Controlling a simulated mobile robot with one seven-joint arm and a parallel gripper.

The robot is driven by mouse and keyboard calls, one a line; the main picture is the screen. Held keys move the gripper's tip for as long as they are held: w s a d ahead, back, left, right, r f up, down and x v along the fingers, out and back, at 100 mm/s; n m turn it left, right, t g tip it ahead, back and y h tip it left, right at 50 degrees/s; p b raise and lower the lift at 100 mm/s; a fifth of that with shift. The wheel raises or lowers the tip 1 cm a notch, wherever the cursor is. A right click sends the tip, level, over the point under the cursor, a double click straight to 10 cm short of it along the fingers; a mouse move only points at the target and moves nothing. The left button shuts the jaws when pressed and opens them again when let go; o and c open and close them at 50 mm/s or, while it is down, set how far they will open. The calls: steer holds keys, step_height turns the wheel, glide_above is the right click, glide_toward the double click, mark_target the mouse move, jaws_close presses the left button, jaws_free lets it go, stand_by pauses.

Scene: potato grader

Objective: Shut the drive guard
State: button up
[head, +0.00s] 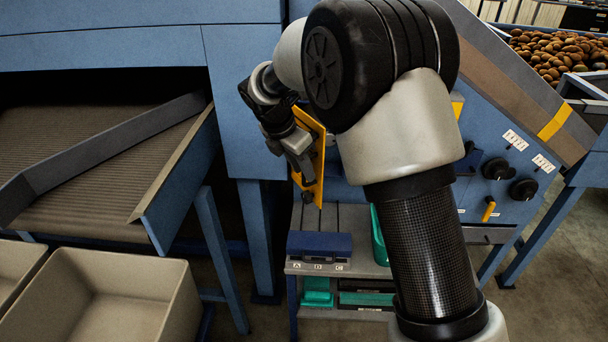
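A yellow panel, which looks like the drive guard (319,183), stands out from the blue machine left of centre, seen at a steep angle. It appears swung open, with dark knobs on it. My gripper (306,170) is at the left side of this panel, overlapping it in the picture. Its fingers are small and partly merged with the panel, so I cannot tell whether they touch it or are open or shut. My own arm covers the middle of the view and hides the machine face to the right of the panel.
A beige crate (105,300) and a ribbed conveyor (95,190) are at left. Black knobs (496,169) and a yellow handle (489,209) are on the right panel.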

steer(key=shift+x, duration=0.9)
steer(key=shift+c, duration=0.3)
jaws_close()
